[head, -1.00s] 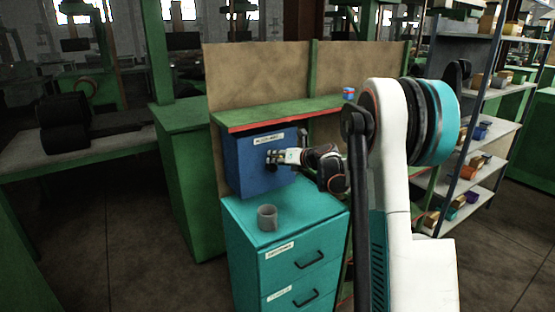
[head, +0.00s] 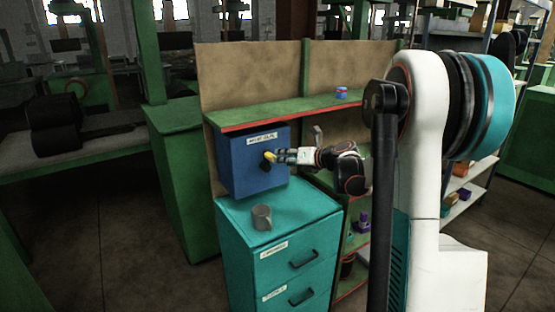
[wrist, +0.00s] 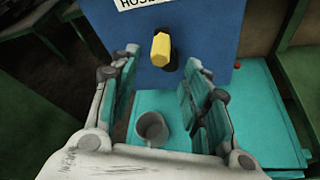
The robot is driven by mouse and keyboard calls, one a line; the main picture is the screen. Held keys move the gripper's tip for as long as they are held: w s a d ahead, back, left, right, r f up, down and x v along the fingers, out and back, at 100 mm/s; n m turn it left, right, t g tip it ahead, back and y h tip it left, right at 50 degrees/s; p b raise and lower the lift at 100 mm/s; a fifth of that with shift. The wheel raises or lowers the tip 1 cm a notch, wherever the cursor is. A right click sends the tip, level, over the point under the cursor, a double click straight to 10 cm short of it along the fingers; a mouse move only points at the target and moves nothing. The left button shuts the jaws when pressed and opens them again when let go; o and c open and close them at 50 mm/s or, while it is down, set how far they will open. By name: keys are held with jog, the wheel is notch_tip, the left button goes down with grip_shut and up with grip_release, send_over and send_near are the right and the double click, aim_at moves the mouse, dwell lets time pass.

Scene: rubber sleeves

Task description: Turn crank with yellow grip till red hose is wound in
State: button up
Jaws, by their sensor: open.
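A blue box (head: 254,167) with a white label hangs under the green shelf. The label's lettering is partly cut off in the wrist view. The crank's yellow grip (wrist: 160,48) points out from the front of the box; in the head view the yellow grip (head: 270,156) shows at my fingertips. My gripper (wrist: 162,62) is open, its fingers on either side of the grip with gaps both sides, not closed on it. The crank's arm is mostly hidden behind the grip. A small red spot (wrist: 237,64) shows by the box's right edge; I cannot tell whether it is the hose.
A grey mug (head: 261,217) stands on the teal drawer cabinet (head: 312,205) below the box. A green shelf with a red edge (head: 262,124) runs above the box and carries a small blue-and-red can (head: 341,93). Open shelving lies to the right.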

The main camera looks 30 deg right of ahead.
jog(key=shift+v, duration=1.65)
jog(key=shift+a, duration=0.1)
